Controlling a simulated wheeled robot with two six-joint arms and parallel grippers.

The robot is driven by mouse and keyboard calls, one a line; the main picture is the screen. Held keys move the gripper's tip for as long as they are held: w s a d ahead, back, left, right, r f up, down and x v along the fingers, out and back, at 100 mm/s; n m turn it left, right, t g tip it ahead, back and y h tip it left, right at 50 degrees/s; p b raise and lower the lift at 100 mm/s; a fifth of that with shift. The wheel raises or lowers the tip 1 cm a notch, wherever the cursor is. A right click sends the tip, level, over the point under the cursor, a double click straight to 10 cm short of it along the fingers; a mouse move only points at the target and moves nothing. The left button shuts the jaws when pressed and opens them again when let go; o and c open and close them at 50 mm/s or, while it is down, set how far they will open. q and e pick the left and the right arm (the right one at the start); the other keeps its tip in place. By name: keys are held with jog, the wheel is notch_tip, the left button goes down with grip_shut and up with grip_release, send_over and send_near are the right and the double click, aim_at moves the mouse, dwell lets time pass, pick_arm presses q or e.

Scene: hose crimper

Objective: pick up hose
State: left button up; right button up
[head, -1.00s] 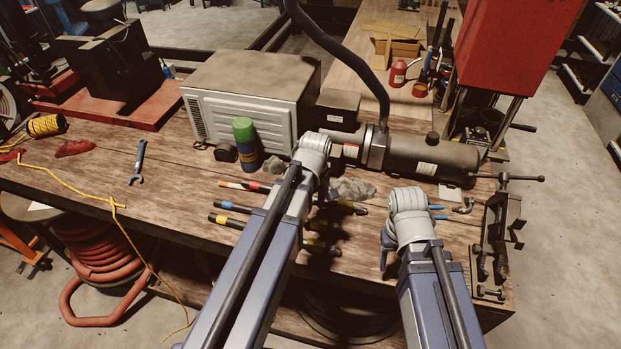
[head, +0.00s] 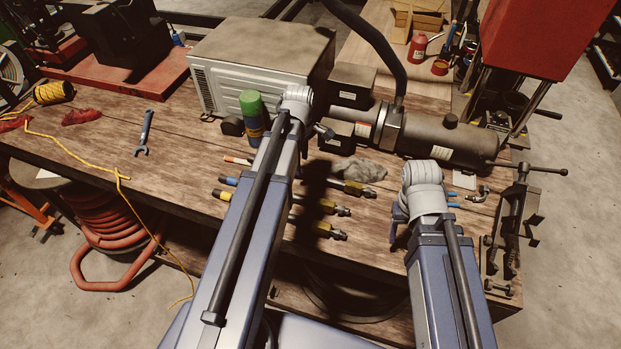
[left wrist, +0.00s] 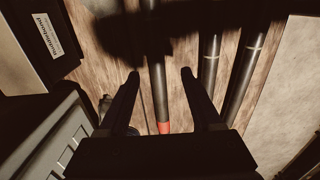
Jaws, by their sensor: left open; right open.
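Three dark hoses lie side by side on the wooden bench: one with a red-orange band (head: 240,161), one with a blue end (head: 228,181) and one with a yellow end (head: 222,195). Their metal end fittings show to the right of my left arm, which covers their middles. My left gripper (left wrist: 160,74) is open and empty in the left wrist view. The red-banded hose (left wrist: 157,85) appears between its fingers in the picture; I cannot tell the height gap. The other hoses are right of the fingers. My right gripper (head: 412,208) is over the bench's right part, its fingertips mostly hidden.
A grey vented box (head: 262,65) and a green-topped bottle (head: 252,112) stand behind the hoses. A large metal cylinder (head: 445,138) lies at the back right, near a grey rag (head: 357,170). A vise-like tool (head: 517,215) sits at the right edge. A wrench (head: 145,133) lies on clearer bench at left.

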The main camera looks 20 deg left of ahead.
aim_at(302, 171)
pick_arm(q)
jog(key=f+b, duration=0.5)
jog(key=shift+w+a+f, duration=0.1)
jog(key=shift+w, duration=0.1)
pick_arm(e)
notch_tip(302, 171, down, 5)
jog(key=shift+f, duration=0.15)
pick_arm(q)
jog(key=shift+c, duration=0.3)
grip_shut()
